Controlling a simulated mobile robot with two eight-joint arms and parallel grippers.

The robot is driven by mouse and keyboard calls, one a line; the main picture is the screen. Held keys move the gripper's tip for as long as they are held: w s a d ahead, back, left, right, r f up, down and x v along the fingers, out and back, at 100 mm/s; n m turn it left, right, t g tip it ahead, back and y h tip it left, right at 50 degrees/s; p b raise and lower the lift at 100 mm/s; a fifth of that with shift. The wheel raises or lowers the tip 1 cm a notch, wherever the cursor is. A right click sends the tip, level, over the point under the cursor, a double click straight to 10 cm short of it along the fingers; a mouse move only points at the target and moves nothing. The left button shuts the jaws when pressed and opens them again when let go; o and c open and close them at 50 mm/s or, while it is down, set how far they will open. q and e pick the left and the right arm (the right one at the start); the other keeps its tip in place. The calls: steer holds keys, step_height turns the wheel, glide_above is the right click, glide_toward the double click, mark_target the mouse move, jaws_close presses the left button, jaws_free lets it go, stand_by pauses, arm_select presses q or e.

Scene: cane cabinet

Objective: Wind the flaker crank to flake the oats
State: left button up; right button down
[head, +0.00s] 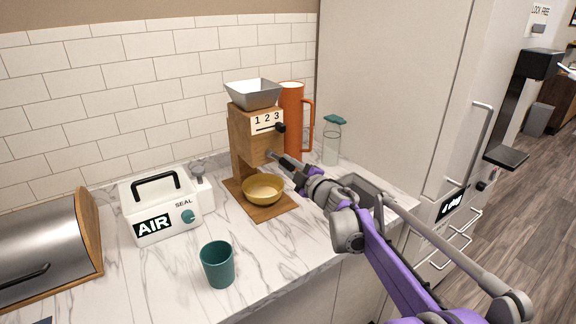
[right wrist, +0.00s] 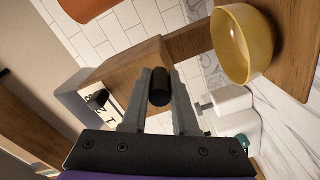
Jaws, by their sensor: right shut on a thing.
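The wooden flaker (head: 245,137) stands at the back of the counter, with a grey hopper (head: 253,94) on top and a "1 2 3" dial plate (head: 266,121) on its front. My right gripper (head: 273,156) reaches its front side from the right. In the right wrist view its two fingers (right wrist: 160,92) are shut on a dark cylindrical crank knob (right wrist: 160,86). The rest of the crank is mostly hidden. A yellow bowl (head: 263,190) sits on the flaker's wooden base below the body; its inside looks empty. My left gripper is not in view.
A white AIR sealer box (head: 158,205) and a teal cup (head: 218,264) stand to the left. An orange pitcher (head: 291,118) and a glass jar (head: 332,142) stand behind my right arm. A grey tray (head: 362,187) lies partly under the arm. Open counter lies around the cup.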

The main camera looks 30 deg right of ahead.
steer(key=c, duration=0.7)
jaws_free()
steer(key=s, duration=1.1)
steer(key=shift+d, duration=0.4)
steer(key=shift+r, duration=0.1)
